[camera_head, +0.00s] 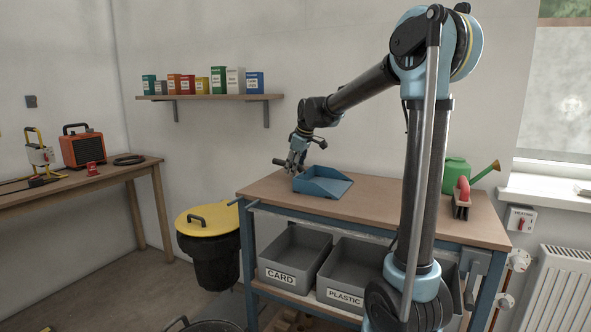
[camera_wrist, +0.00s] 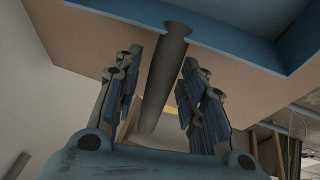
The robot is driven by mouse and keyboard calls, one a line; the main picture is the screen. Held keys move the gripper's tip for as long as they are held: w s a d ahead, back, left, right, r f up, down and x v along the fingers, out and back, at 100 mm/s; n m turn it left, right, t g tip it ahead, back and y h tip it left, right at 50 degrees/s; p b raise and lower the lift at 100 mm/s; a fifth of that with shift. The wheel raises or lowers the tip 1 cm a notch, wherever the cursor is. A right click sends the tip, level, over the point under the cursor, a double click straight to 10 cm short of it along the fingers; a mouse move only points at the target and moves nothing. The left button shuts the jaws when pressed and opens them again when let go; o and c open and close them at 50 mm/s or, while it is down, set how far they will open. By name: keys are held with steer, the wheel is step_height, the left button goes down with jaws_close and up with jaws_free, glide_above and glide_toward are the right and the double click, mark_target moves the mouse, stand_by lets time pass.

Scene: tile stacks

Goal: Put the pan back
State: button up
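The pan is a blue dustpan (camera_head: 325,184) lying on the workbench top (camera_head: 375,210), near its back left part. Its dark handle (camera_head: 279,162) points left, out past my gripper (camera_head: 297,160). In the wrist view the blue pan body (camera_wrist: 130,8) is at the top, and the grey handle (camera_wrist: 165,75) runs down between the two fingers of my gripper (camera_wrist: 162,58). The fingers are apart, with a gap visible on both sides of the handle. I see no clear contact.
A red-handled brush (camera_head: 463,196) and a green watering can (camera_head: 457,173) stand at the bench's right. Grey bins (camera_head: 297,256) sit on the shelf below. A black bin with a yellow lid (camera_head: 207,220) is left of the bench. A wall shelf (camera_head: 210,97) holds several boxes.

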mark_target(302, 172)
steer(key=shift+r, duration=0.1)
steer(key=v, duration=1.2)
